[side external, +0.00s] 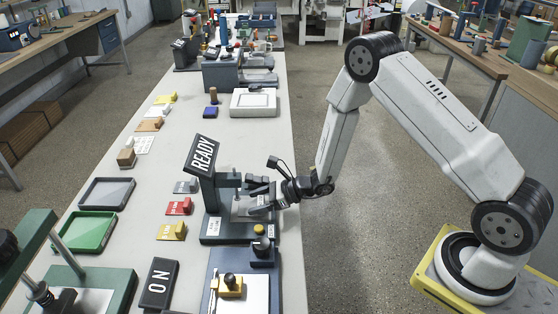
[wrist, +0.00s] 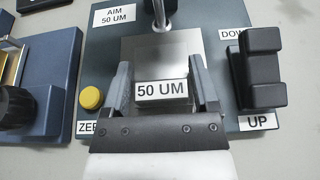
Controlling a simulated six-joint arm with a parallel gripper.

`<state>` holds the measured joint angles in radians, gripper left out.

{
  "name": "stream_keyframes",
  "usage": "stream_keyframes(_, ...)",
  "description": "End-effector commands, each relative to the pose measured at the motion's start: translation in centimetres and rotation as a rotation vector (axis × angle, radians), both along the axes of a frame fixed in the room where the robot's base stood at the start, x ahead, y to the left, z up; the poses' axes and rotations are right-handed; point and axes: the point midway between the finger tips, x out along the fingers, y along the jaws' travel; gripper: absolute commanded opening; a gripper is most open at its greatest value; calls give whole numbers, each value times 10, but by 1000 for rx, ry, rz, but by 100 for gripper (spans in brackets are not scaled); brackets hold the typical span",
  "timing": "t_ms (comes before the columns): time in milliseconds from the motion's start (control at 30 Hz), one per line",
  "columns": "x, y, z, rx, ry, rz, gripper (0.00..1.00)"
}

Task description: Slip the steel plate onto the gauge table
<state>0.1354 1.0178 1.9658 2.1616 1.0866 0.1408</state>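The steel plate (wrist: 160,52) is a flat, shiny sheet with a block (wrist: 162,91) labelled "50 UM" at its near end. In the wrist view it lies over the dark gauge base (wrist: 220,116), its far edge at the foot of the gauge's metal spindle (wrist: 163,22). Whether the spindle touches it I cannot tell. My gripper (wrist: 161,80) has its fingers on both sides of the labelled block, against it. In the side view my gripper (side external: 262,196) reaches in from the right over the gauge stand (side external: 207,190), which carries a "READY" sign (side external: 203,153).
The gauge has a yellow zero button (wrist: 92,99) on the left and a black up/down lever (wrist: 258,70) on the right. Grey, red (side external: 178,207) and yellow (side external: 170,231) tagged pieces lie left of the gauge. A blue fixture (side external: 243,275) stands in front.

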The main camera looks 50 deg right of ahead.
Motion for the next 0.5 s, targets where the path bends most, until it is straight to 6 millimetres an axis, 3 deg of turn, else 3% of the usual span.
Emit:
stream_keyframes(67, 0, 0, 0, 0, 0, 0, 100)
stream_keyframes(500, -5, -6, 3, -1, 1, -2, 100)
